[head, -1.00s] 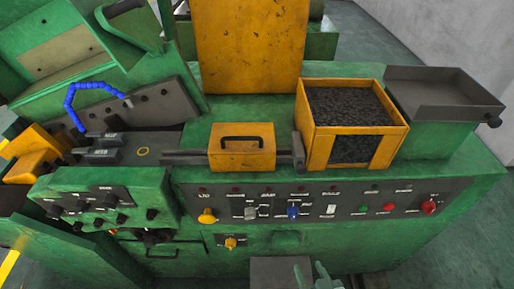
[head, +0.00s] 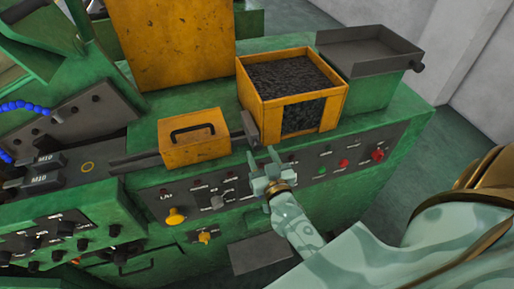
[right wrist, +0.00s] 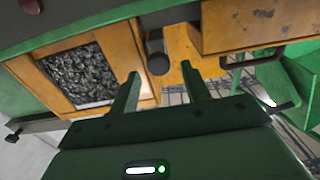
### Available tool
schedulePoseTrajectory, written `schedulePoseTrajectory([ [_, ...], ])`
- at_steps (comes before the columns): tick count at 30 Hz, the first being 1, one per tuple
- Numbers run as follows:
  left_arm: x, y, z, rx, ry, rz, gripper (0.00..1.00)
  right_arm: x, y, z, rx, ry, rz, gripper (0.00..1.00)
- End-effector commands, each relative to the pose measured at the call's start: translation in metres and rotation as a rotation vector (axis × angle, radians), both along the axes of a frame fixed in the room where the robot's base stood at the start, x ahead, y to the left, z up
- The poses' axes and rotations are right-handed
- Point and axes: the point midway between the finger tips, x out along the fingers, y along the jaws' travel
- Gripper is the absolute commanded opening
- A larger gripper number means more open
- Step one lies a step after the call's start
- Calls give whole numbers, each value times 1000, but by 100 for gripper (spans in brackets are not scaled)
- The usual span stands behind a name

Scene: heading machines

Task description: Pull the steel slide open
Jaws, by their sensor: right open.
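A yellow box (head: 193,138) with a black bar handle (head: 193,130) sits on a dark steel rail (head: 138,165) along the machine's top. A dark end piece (head: 250,129) stands at the rail's right end. In the right wrist view, the box (right wrist: 250,22) is at the upper right, its handle (right wrist: 252,62) below it, and the round dark end piece (right wrist: 157,55) is at the middle top. My right gripper (head: 262,163) is open and empty, just in front of the end piece. In the right wrist view its fingers (right wrist: 162,90) are apart, below the end piece. My left gripper is out of view.
A yellow bin (head: 292,118) of dark pieces stands right of the end piece. A grey tray (head: 368,52) with a knob is at the back right. Below my gripper is a control panel (head: 325,160) with knobs and buttons. A blue hose (head: 22,106) is at the left.

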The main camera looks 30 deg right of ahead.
Motion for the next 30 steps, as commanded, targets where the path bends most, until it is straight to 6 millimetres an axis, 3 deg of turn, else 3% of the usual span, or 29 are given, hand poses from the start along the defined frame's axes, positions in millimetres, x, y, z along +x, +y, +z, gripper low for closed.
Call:
schedulePoseTrajectory([
  [3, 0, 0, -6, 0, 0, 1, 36, 22, -5, -1, 1, -2, 0, 47],
  [7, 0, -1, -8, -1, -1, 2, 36, 35, -8, -1, 0, 0, 0, 47],
  [18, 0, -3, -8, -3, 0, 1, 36, 41, -10, 0, -1, 1, 0, 47],
  [23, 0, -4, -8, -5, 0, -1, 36, 41, -10, 0, -1, 1, 0, 3],
  [27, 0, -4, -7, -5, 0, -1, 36, 39, -10, 0, -1, 2, 0, 0],
  [30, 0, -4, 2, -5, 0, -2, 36, 25, -7, 2, -3, 6, 0, 0],
])
